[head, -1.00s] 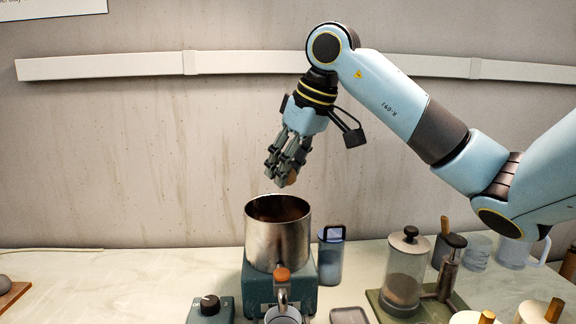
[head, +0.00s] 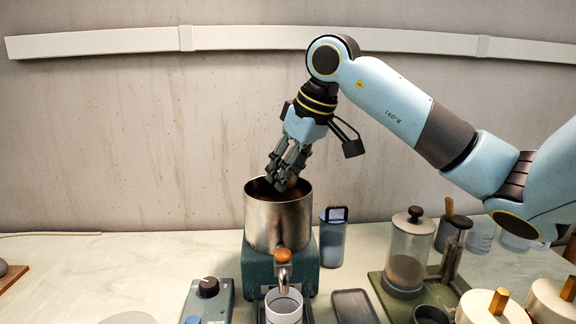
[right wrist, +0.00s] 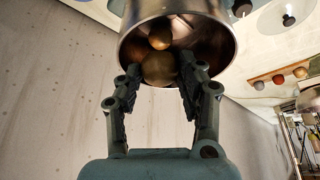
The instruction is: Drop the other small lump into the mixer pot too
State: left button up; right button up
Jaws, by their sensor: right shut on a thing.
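The steel mixer pot (head: 278,225) stands upright on its teal base, open at the top. In the right wrist view its rim and inside (right wrist: 215,45) are just ahead of my fingers. My right gripper (head: 280,186) points down, with its fingertips at the pot's mouth. It is shut on a small brownish lump (right wrist: 158,68), which shows between the fingers in the right wrist view. A second rounded brown shape (right wrist: 160,38) shows beyond it inside the pot; I cannot tell whether it is the other lump or a reflection. My left gripper is not in view.
A blue lidded container (head: 333,240) stands close right of the mixer. A glass press (head: 408,250) and other tools stand further right. A control box (head: 210,300) and a cup (head: 284,306) are in front. The counter at left is mostly clear.

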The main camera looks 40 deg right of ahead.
jog(key=o, duration=1.2)
jog(key=shift+o, duration=0.2)
jog(key=v, duration=1.2)
